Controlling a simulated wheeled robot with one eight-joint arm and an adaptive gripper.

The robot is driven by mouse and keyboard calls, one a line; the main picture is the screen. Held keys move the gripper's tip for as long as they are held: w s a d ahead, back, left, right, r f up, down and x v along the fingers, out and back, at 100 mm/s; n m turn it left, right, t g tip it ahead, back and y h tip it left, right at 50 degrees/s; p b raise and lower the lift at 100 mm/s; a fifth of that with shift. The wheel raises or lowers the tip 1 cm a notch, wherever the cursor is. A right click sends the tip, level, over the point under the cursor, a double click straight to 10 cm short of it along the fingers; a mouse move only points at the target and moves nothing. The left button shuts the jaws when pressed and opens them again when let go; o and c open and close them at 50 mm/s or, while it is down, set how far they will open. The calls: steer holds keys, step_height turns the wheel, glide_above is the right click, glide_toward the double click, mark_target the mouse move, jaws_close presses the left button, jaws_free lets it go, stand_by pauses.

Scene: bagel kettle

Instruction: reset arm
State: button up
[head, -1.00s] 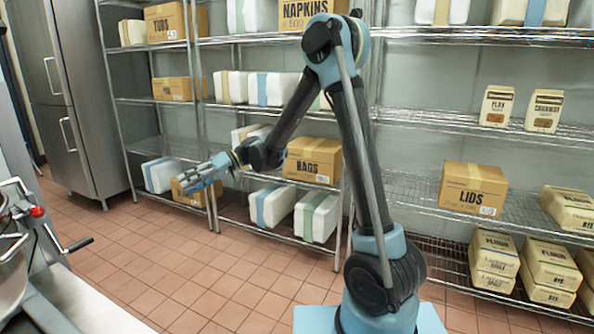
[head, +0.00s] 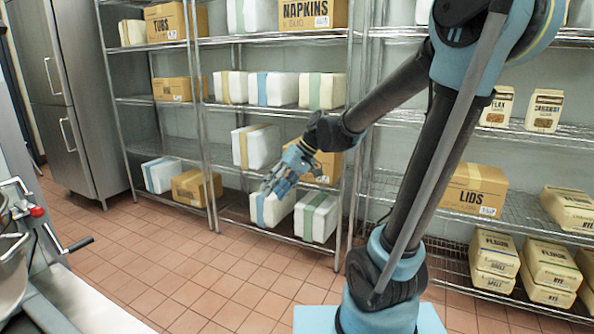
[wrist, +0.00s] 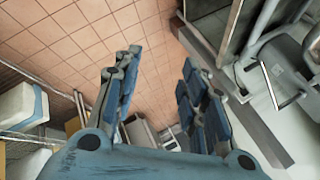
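My gripper (head: 277,184) is in the air in the middle of the head view, in front of the wire shelves, pointing down and to the left. In the wrist view my gripper (wrist: 158,85) shows its two blue-padded fingers spread apart, with floor seen between them. Nothing is held. My arm is raised and bent, its upper joint near the top of the head view.
Wire shelves (head: 270,41) with boxes and wrapped packs stand behind my arm. A steel fridge (head: 70,100) is at the left. A mixer with a red knob (head: 37,211) stands at the left edge. The tiled floor (head: 200,265) is clear.

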steer(key=s+d+f+m+t+h, duration=0.1)
steer(key=s+d+f+m+h, duration=0.1)
steer(key=s+d, duration=0.3)
steer(key=s+d+f+m+h, duration=0.2)
steer(key=s+d+f, duration=0.3)
steer(key=d, duration=0.7)
steer(key=s+d+f+m+t+h, duration=0.1)
steer(key=s+d+f+m+h, duration=0.1)
steer(key=s+d, duration=0.3)
steer(key=d+f+h, duration=0.1)
steer(key=d, duration=0.2)
steer(key=shift+d+f+m+t, duration=0.25)
steer(key=shift+d+m+t, duration=0.05)
steer(key=shift+c, duration=0.7)
steer(key=shift+a, duration=0.1)
